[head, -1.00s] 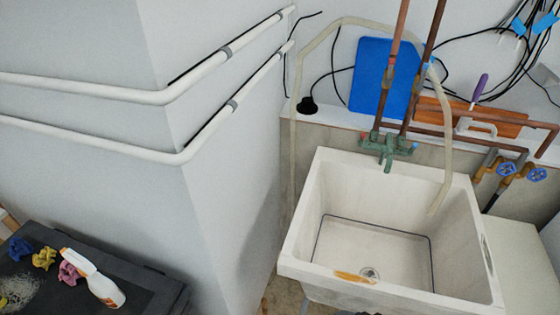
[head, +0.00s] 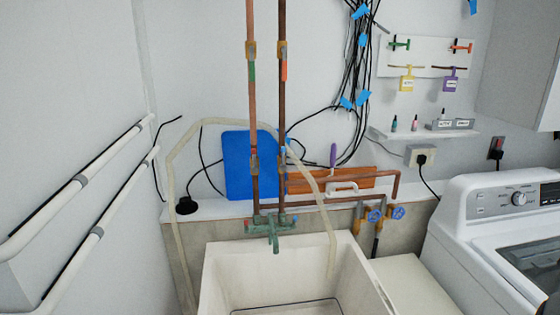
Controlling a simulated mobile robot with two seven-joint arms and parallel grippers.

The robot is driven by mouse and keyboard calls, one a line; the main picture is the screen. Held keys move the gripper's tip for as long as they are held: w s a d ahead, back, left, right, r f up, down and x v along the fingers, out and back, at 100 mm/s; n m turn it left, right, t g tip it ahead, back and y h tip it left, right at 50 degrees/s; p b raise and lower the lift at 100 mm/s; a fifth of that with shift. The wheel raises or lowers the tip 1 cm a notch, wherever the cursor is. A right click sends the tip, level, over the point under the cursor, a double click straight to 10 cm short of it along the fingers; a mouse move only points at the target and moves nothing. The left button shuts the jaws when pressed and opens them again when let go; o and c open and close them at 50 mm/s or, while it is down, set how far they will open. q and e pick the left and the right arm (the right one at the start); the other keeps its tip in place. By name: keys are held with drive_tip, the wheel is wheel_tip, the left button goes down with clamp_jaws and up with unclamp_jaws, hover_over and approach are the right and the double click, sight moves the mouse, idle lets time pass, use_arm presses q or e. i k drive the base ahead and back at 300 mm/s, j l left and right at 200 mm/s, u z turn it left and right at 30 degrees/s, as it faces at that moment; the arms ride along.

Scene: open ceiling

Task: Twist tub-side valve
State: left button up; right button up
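Two blue-wheeled brass valves stand side by side behind the tub's right back corner: the left valve (head: 374,216) and the right valve (head: 398,212). Their pipes run down behind the white counter. The pale utility tub (head: 218,262) is at the bottom centre, its front cut off by the frame. A green tap (head: 271,226) is fixed above its back rim, under two vertical copper pipes. Those pipes carry brass fittings with a green lever (head: 251,72) and a red lever (head: 284,70). Neither of my grippers is in view.
A washing machine (head: 462,205) stands at the right, beside a white counter (head: 415,285). A pale hose (head: 328,215) hangs into the tub. A blue board (head: 250,165) and a tagged valve panel (head: 432,57) are behind. White pipes (head: 100,160) line the left wall.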

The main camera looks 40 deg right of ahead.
sight(380, 215)
drive_tip(key=z, duration=1.7)
